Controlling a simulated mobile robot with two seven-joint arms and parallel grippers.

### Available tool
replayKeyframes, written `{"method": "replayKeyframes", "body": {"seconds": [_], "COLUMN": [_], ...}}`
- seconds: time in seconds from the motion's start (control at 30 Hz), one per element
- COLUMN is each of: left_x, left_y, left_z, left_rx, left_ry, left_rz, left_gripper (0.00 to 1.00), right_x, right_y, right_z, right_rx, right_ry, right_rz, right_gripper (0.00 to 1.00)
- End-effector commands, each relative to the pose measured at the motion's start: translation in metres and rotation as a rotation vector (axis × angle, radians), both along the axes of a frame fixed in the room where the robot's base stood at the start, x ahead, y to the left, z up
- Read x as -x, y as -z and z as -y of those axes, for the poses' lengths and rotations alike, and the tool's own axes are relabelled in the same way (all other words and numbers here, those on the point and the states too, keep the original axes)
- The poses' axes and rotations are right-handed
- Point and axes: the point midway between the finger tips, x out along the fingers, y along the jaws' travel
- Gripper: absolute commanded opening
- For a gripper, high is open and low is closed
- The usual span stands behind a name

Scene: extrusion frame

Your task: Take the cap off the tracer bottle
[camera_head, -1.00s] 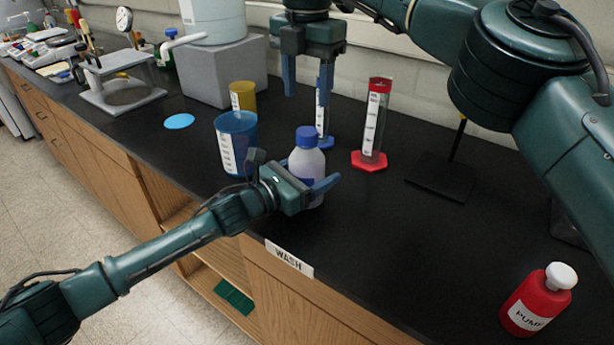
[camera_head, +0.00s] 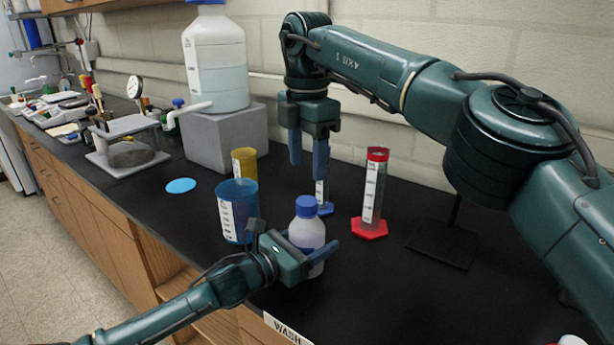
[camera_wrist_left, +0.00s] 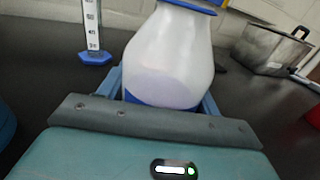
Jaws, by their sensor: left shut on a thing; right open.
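The tracer bottle (camera_head: 307,234), a translucent white bottle with a blue cap (camera_head: 307,207), stands upright near the bench's front edge. My left gripper (camera_head: 322,254) is shut around its lower body. In the left wrist view the bottle (camera_wrist_left: 172,55) sits between the fingers, with only the cap's lower rim (camera_wrist_left: 192,6) showing at the top. The cap is on the bottle. My right gripper (camera_head: 308,158) points down, open and empty, above and behind the bottle, in front of the wall. The label on the bottle cannot be read.
A blue beaker (camera_head: 238,215) stands just left of the bottle, a yellow beaker (camera_head: 245,167) behind it. A red-based cylinder (camera_head: 371,195) and a blue-based cylinder (camera_head: 323,195) stand behind.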

Motion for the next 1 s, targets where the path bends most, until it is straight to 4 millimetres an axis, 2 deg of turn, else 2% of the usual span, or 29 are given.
{"method": "replayKeyframes", "body": {"seconds": [0.2,0.43,0.67,1.0], "left_x": [0.000,0.000,0.000,0.000], "left_y": [0.001,0.001,0.001,0.001], "left_z": [0.000,0.000,0.000,0.000], "left_rx": [-0.001,-0.001,-0.001,-0.001], "left_ry": [0.000,0.000,0.000,0.000], "left_rz": [-0.001,-0.001,-0.001,-0.001], "left_gripper": [0.00,0.00,0.00,0.00], "right_x": [0.000,0.000,0.000,0.000], "right_y": [0.000,0.000,0.009,0.060], "right_z": [0.000,0.000,0.000,0.000], "right_rx": [0.000,0.000,0.002,0.001], "right_ry": [0.432,0.749,0.838,0.837], "right_rz": [0.001,0.001,-0.001,-0.001], "right_gripper": [0.53,0.53,0.53,0.53]}}
